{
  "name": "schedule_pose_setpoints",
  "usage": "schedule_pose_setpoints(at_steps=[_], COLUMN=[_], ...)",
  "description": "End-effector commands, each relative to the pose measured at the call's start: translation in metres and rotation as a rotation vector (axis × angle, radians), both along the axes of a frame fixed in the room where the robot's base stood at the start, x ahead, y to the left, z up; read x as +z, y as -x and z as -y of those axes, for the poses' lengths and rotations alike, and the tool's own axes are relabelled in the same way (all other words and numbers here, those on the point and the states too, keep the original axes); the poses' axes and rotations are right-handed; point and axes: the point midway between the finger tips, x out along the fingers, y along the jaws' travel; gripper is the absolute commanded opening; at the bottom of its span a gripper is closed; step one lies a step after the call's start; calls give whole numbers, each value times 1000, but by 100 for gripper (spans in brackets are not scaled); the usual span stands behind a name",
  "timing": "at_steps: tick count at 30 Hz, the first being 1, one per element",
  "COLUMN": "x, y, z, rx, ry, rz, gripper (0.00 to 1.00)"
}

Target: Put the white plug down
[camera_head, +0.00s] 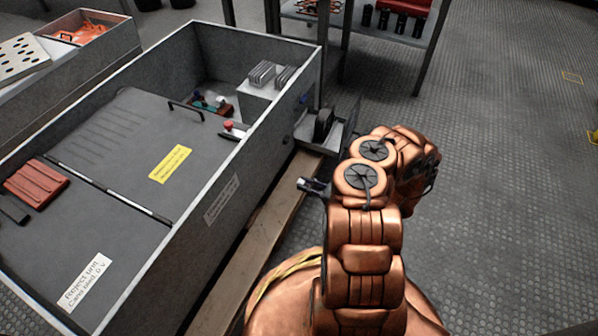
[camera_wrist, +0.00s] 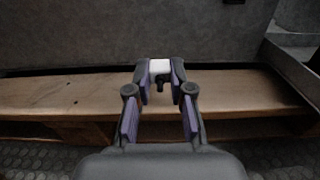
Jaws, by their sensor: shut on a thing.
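My gripper (camera_wrist: 160,78) is shut on the white plug (camera_wrist: 160,66) in the wrist view. The plug's white body shows between the two fingertips, with a small dark part below it. In the head view my gripper (camera_head: 312,186) is small and dark at the left of my copper arm, by the wooden plank, and the plug is too small to make out there. Beyond the fingertips in the wrist view are the plank (camera_wrist: 60,97) and a grey wall (camera_wrist: 70,35). The plug appears held in front of them; I cannot tell its exact height.
A large open grey cabinet (camera_head: 222,201) fills the left, with a grey panel, a red block (camera_head: 36,183) and small coloured parts inside. The wooden plank (camera_head: 255,240) runs along its near side. A shelf rack (camera_head: 370,15) stands behind.

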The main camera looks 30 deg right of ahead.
Motion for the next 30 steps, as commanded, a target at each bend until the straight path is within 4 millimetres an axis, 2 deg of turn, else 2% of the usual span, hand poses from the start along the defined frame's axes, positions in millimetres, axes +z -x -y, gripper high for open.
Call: schedule_pose_setpoints(at_steps=[6,13,23,27,30], x=[-10,-12,-14,-36,-46], y=[-43,-80,-99,-98,-98], z=[19,36,44,42,43], rx=[4,3,4,5,4], ry=[2,1,-1,-4,-3], rz=[1,0,-1,-3,-2], gripper=[0,0,0,0,0])
